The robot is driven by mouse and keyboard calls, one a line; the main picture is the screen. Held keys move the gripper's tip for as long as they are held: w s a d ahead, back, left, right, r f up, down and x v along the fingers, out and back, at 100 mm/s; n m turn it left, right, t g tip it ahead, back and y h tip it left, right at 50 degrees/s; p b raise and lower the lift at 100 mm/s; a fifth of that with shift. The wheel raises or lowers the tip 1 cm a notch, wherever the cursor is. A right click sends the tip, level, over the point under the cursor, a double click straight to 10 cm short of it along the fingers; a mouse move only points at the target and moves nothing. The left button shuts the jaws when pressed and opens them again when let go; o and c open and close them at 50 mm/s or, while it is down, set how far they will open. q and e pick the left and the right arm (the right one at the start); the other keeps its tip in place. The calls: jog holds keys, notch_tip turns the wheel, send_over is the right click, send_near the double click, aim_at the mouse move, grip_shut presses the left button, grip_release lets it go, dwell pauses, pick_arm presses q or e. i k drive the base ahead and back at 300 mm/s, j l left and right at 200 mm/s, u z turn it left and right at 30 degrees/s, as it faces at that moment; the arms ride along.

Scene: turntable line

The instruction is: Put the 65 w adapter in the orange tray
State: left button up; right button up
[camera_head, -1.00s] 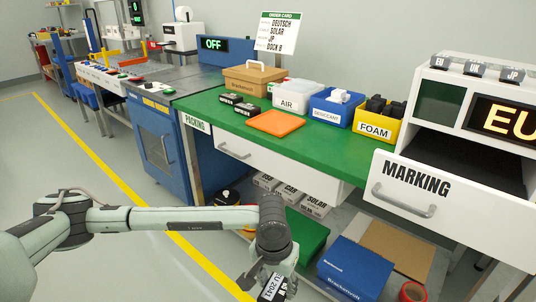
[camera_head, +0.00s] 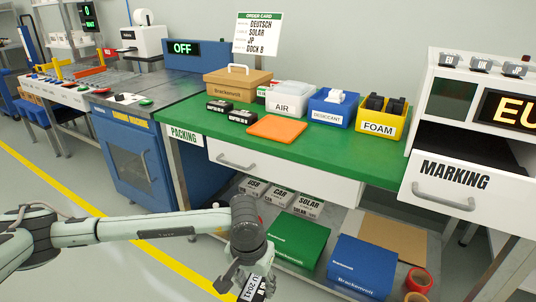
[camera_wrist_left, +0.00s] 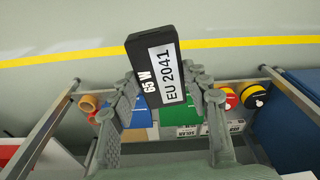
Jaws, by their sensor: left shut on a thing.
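The 65 W adapter (camera_wrist_left: 155,62) is a black block with a white EU 2041 label. My left gripper (camera_wrist_left: 165,84) is shut on it, and its label shows in the wrist view. In the head view the adapter (camera_head: 258,287) is at the bottom edge, partly cut off, held by my left gripper (camera_head: 246,284) in front of the bench and below its top. The orange tray (camera_head: 277,128) lies flat and empty on the green bench top, up and beyond the gripper. My right gripper is not in view.
Black adapters (camera_head: 220,106) lie left of the tray. A brown case (camera_head: 237,85), AIR bin (camera_head: 288,104), blue desiccant bin (camera_head: 332,108) and yellow FOAM bin (camera_head: 379,128) stand behind and right of it. The green bench top (camera_head: 330,145) is clear in front. A white drawer (camera_head: 250,158) sits below.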

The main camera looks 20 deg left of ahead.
aim_at(278, 128)
jog(key=j, duration=0.4)
jog(key=k+j+z, duration=0.15)
jog(key=j, duration=0.7)
jog(key=k+z, duration=0.05)
